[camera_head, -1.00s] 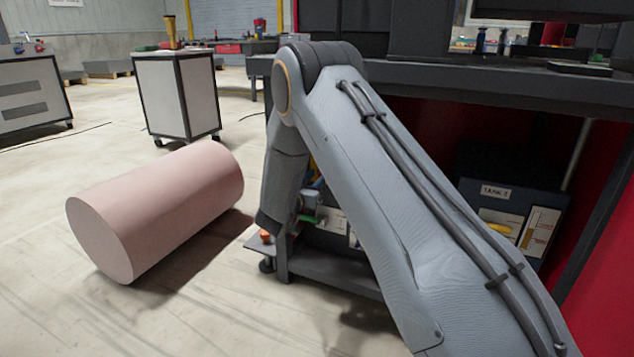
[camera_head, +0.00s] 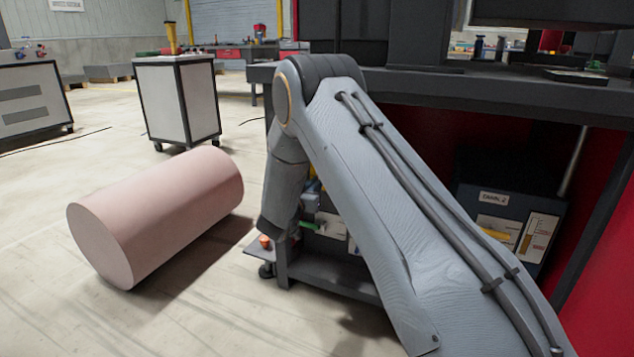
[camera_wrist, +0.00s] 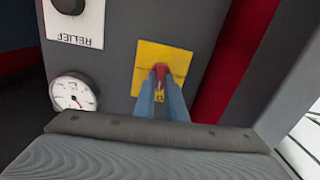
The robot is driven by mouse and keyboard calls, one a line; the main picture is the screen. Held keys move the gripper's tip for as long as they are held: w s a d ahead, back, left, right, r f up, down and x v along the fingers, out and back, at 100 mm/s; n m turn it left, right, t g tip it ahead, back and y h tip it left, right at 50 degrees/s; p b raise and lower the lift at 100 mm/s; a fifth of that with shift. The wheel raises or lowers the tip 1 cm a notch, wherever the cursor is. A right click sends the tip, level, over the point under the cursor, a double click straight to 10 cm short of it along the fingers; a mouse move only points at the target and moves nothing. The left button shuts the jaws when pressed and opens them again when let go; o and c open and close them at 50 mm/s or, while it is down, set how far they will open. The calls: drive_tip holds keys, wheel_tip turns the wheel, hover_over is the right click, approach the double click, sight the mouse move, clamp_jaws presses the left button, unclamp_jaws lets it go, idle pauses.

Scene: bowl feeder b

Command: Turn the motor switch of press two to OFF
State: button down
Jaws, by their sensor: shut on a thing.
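A red switch handle (camera_wrist: 160,70) sits on a yellow plate (camera_wrist: 162,53) on a dark grey panel in the wrist view. My gripper (camera_wrist: 160,84) has its two blue-grey fingers closed on the red handle, one on each side. The fingers cover much of the handle, and part of a small yellow label shows between them. The picture is turned over, and no ON or OFF marking can be read. In the head view my arm hides the switch and the gripper.
A RELIEF label (camera_wrist: 76,40) with a black knob and a round gauge (camera_wrist: 73,93) are left of the switch. A large pink cylinder (camera_head: 160,210) lies on the floor. A tank box (camera_head: 508,215) stands under the dark bench (camera_head: 480,88). A white cart (camera_head: 178,98) stands behind.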

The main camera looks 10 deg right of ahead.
drive_tip(key=n+p, duration=0.3)
drive_tip(key=n, duration=0.2)
drive_tip(key=n+p, duration=0.4)
drive_tip(key=n, duration=0.2)
drive_tip(key=n+p, duration=0.3)
drive_tip(key=n, duration=0.3)
drive_tip(key=shift+f, duration=0.3)
drive_tip(key=shift+p, duration=0.3)
drive_tip(key=c, duration=1.8)
unclamp_jaws()
drive_tip(key=shift+a, duration=0.15)
drive_tip(key=p+v, duration=0.2)
drive_tip(key=v, duration=0.5)
drive_tip(key=shift+s+a, duration=0.2)
drive_tip(key=shift+s, duration=0.1)
